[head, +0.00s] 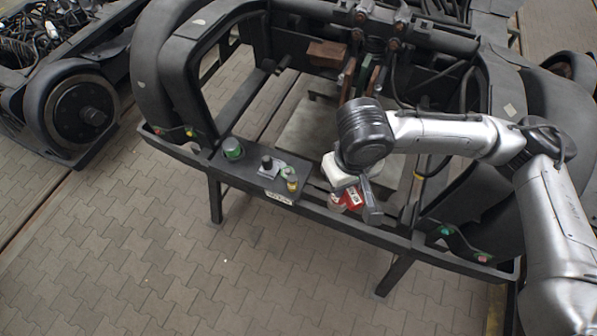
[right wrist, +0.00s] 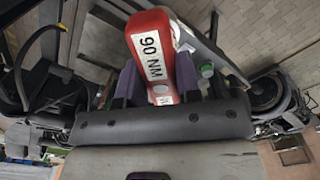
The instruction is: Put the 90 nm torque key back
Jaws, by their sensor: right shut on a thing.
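The 90 nm torque key (right wrist: 146,38) is red with a white label reading "90 NM" in the right wrist view. My right gripper (right wrist: 157,85) is shut on it, with one dark purple finger on each side. In the head view a small red part of the key (head: 353,197) shows under my right gripper (head: 350,185), above the front beam of the bogie frame, right of the small dark panel (head: 256,178). I cannot tell whether the key touches anything there; its far end is hidden. My left gripper is not in view.
The panel bears a green-topped round piece (head: 233,148), a black knob piece (head: 267,163) and small yellow-green pieces (head: 291,181). The dark bogie frame (head: 350,228) stands on legs around an open middle. Another bogie wheel (head: 82,112) is at left. The paved floor (head: 150,250) in front is clear.

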